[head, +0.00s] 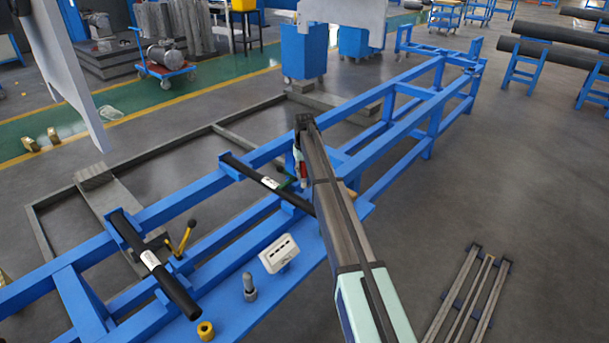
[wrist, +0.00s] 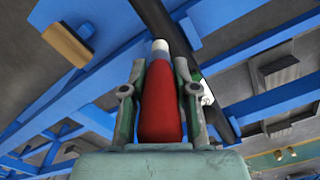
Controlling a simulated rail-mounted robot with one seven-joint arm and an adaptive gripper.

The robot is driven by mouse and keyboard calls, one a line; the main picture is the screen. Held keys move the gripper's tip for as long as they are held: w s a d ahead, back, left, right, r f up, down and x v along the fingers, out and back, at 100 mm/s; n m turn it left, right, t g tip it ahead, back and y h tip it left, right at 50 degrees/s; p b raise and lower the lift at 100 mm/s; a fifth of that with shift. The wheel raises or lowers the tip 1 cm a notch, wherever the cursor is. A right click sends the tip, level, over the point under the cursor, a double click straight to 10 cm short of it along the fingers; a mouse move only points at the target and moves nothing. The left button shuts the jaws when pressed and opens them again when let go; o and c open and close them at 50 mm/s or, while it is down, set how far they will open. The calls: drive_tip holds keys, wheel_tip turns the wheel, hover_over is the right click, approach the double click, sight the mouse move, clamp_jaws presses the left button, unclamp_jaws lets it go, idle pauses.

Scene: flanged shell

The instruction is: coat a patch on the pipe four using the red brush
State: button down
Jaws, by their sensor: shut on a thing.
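In the wrist view my gripper (wrist: 158,85) is shut on the red brush (wrist: 160,105), whose white end (wrist: 160,46) points away from my palm. A black pipe (wrist: 175,40) runs diagonally just beyond that end; I cannot tell whether they touch. In the head view my gripper (head: 299,165) is mostly hidden by my arm, with a bit of red brush (head: 302,169) showing. A black pipe with a white label (head: 245,169) lies across the blue frame beside it. Another labelled black pipe (head: 177,288) lies nearer, at the left. The labels are too small to read.
On the blue bench (head: 222,305) stand a white slotted box (head: 279,254), a grey bottle-like part (head: 249,288) and a yellow ring (head: 206,330). A yellow-handled clamp (head: 182,240) rises beside the nearer pipe. Blue rails (head: 400,130) run to the back right.

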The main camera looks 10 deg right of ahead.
sight(304, 186)
drive_tip(key=shift+f+b, duration=1.45)
drive_tip(key=shift+f, duration=1.75)
drive_tip(key=shift+s+d+f, duration=0.25)
drive_tip(key=shift+s+d, duration=0.2)
drive_tip(key=shift+s, duration=0.1)
drive_tip(key=shift+s+d+f, duration=0.2)
drive_tip(key=shift+s+d, duration=0.2)
drive_tip(key=shift+s, duration=0.15)
drive_tip(key=shift+s+d+f+b, duration=0.1)
drive_tip(key=shift+s+d+b, duration=0.55)
drive_tip(key=shift+s+d, duration=1.1)
drive_tip(key=shift+w+a, duration=0.65)
drive_tip(key=shift+w+a+p, duration=0.55)
drive_tip(key=shift+w+a, duration=1.4)
drive_tip(key=shift+w, duration=0.3)
drive_tip(key=shift+r+p, duration=1.75)
drive_tip(key=shift+r, duration=2.45)
